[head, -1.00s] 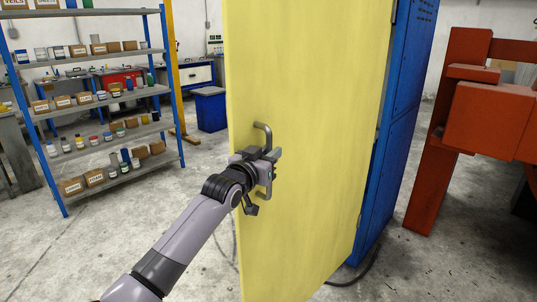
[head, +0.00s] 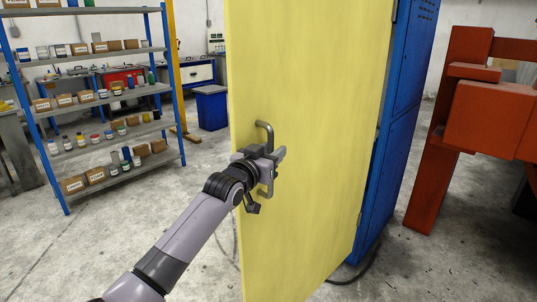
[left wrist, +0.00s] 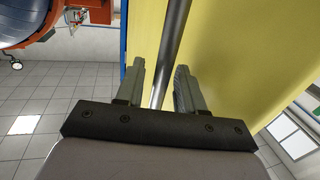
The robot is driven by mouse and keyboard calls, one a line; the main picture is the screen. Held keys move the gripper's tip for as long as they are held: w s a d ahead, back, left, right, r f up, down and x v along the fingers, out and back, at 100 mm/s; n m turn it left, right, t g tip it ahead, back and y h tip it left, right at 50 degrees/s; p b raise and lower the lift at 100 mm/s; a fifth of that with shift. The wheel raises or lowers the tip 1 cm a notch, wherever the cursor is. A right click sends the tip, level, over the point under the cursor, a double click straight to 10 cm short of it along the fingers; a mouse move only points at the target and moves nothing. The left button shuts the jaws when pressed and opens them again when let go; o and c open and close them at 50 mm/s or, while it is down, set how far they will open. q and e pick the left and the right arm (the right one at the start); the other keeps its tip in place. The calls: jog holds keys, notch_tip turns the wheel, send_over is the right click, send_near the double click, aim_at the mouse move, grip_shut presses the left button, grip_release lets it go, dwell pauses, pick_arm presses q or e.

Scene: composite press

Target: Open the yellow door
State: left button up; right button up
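The yellow door (head: 310,110) stands swung out from the blue cabinet (head: 392,150), its hinge side along the cabinet's front edge. A grey bar handle (head: 265,132) is on the door near its free edge. My left gripper (head: 279,154) is at the handle, hiding its middle. In the left wrist view, the handle bar (left wrist: 174,40) runs between the two fingers of my left gripper (left wrist: 160,80), with a gap visible on each side. The gripper is open around the bar. My right gripper is not in view.
An orange-red steel frame (head: 440,150) stands right of the cabinet. A blue shelf rack (head: 100,105) with boxes and jars is at the left, with a blue bin (head: 211,108) behind. A dark cable (head: 352,280) lies by the cabinet's foot. The floor between rack and door is clear.

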pick_arm(q)
jog(key=shift+s+a, duration=0.1)
jog(key=v, duration=0.7)
jog(key=shift+f, duration=0.1)
dwell(0.4)
jog(key=s+a+f+n+g+y, duration=0.1)
jog(key=s+a+f, duration=0.1)
jog(key=s+f, duration=0.45)
jog(key=s+a+f+g+y, duration=0.1)
jog(key=s+a+f, duration=0.25)
jog(key=f, duration=0.65)
jog(key=s+a+f+n+g+y, duration=0.1)
jog(key=s+f, duration=0.4)
jog(key=f, duration=0.3)
jog(key=s+a+f+g, duration=0.1)
jog(key=s+a+f, duration=0.1)
jog(key=s, duration=0.5)
jog(key=s+a+f+g+y, duration=0.1)
jog(key=s+a+f, duration=0.1)
jog(key=s+f, duration=0.3)
jog(key=s+a+f+g+y, duration=0.1)
jog(key=s+f, duration=0.3)
jog(key=s, duration=0.5)
jog(key=shift+a+f, duration=0.25)
jog(key=shift+a, duration=0.65)
